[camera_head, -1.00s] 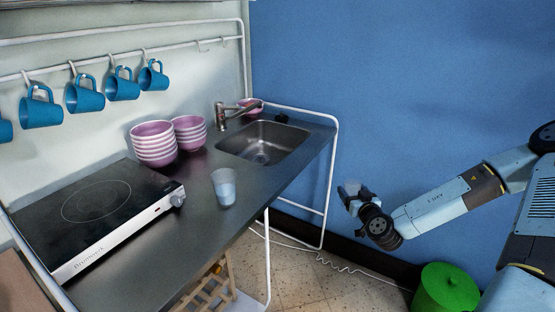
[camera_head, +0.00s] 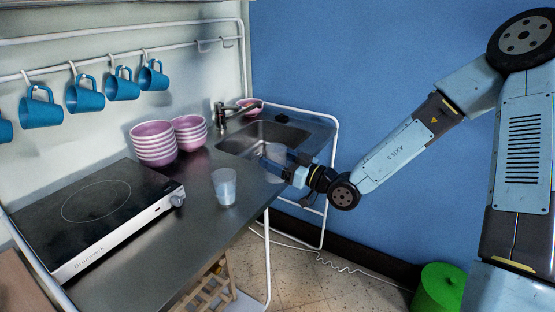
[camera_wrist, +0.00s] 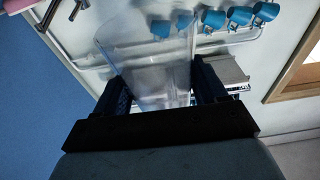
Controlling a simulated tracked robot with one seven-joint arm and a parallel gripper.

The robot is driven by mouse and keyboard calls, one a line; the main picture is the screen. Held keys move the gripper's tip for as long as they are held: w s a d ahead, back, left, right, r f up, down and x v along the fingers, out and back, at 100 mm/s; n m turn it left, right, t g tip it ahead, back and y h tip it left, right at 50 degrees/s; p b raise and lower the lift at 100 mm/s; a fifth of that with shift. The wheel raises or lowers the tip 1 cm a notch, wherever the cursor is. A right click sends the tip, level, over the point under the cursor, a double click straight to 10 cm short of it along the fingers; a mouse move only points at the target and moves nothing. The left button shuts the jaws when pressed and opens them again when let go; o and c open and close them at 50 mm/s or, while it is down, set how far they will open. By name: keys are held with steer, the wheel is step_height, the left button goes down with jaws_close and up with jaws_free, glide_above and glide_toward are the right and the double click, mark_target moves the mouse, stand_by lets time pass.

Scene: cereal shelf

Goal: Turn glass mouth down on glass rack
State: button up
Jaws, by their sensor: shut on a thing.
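My gripper (camera_head: 282,166) is shut on a clear glass (camera_head: 276,152) and holds it near the front edge of the sink. The held glass also shows in the wrist view (camera_wrist: 152,72), between the two dark fingers of my gripper (camera_wrist: 160,85). I cannot tell for sure which way its mouth faces. A second, frosted-looking glass (camera_head: 225,187) stands upright on the steel counter, left of my gripper and apart from it. A wooden slatted rack (camera_head: 207,287) shows partly below the counter; I cannot tell whether it is the glass rack.
The counter (camera_head: 150,245) carries a black hob (camera_head: 95,205) at left and stacked pink-and-white bowls (camera_head: 153,143) behind. The sink (camera_head: 262,138) has a tap (camera_head: 225,112). Blue mugs (camera_head: 85,94) hang from a rail. A white tubular frame (camera_head: 333,160) borders the right end.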

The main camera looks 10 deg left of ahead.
stand_by(0.4)
steer(key=shift+w+a+f, duration=0.35)
steer(key=shift+a+f, duration=0.35)
steer(key=shift+a, duration=0.2)
steer(key=shift+w+a+f, duration=0.4)
steer(key=shift+a+f, duration=0.25)
steer(key=shift+a, duration=0.25)
steer(key=shift+w+a+f, duration=0.35)
steer(key=shift+a+f, duration=0.35)
steer(key=shift+a, duration=0.2)
steer(key=shift+f, duration=1.4)
steer(key=o, duration=1.2)
steer(key=shift+d, duration=0.1)
steer(key=v, duration=1.3)
steer(key=shift+s+d, duration=0.15)
steer(key=shift+d, duration=0.15)
steer(key=shift+d+f, duration=0.1)
